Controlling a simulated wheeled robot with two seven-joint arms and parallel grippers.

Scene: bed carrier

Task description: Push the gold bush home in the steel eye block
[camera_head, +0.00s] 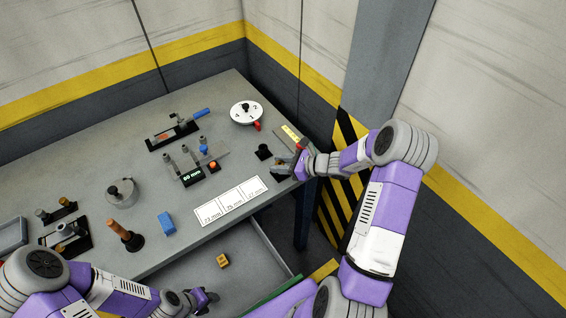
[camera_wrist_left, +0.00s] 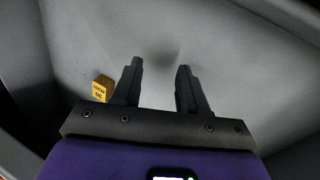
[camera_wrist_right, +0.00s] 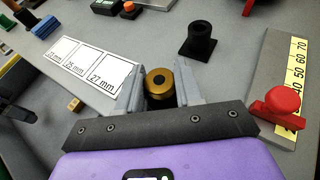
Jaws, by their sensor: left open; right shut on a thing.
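The gold bush (camera_wrist_right: 158,80), a short ring with a dark hole, is held between the fingers of my right gripper (camera_wrist_right: 160,92). In the head view my right gripper (camera_head: 287,168) is at the table's right end, and the bush is small and partly covered there. My left gripper (camera_head: 208,298) is open and empty over the open drawer; its spread fingers (camera_wrist_left: 160,68) show in the left wrist view. A black fixture with steel parts (camera_head: 68,238) stands at the table's left; I cannot tell whether it is the steel eye block.
A black socket (camera_wrist_right: 200,40) stands near the bush, left of a yellow scale with a red knob (camera_wrist_right: 282,99). A white size card (camera_head: 232,201) lies left of my right gripper. The open drawer holds a yellow cube (camera_head: 222,261). A blue block (camera_head: 166,223) and wooden-handled tool (camera_head: 125,235) stand left.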

